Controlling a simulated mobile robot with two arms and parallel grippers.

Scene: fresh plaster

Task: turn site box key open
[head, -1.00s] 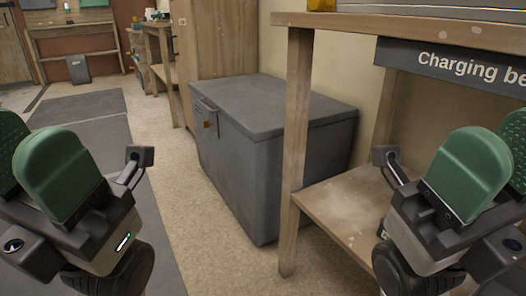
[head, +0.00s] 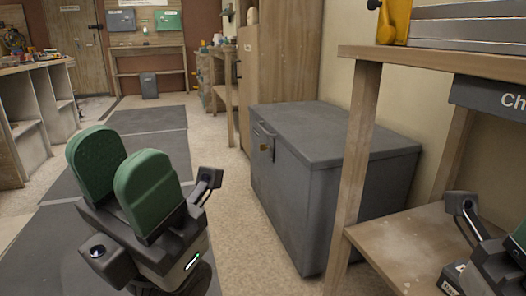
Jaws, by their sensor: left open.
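The grey site box (head: 328,150) stands on the floor right of centre, its lid closed. A small brass-coloured lock or key (head: 265,146) shows on its front face under a grey hasp (head: 262,130); it is too small to tell the key's position. My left gripper (head: 120,180) is open and empty, at the lower left, with two green finger pads held apart. It is well clear of the box. My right gripper (head: 518,240) is mostly cut off at the lower right edge; its fingers hardly show.
A wooden bench (head: 356,170) with a lower shelf stands right of the box, its post close to the box. A wooden cabinet (head: 272,65) stands behind the box. Grey floor mats (head: 150,118) and bare floor leave free room at left. Shelving (head: 40,110) lines the left side.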

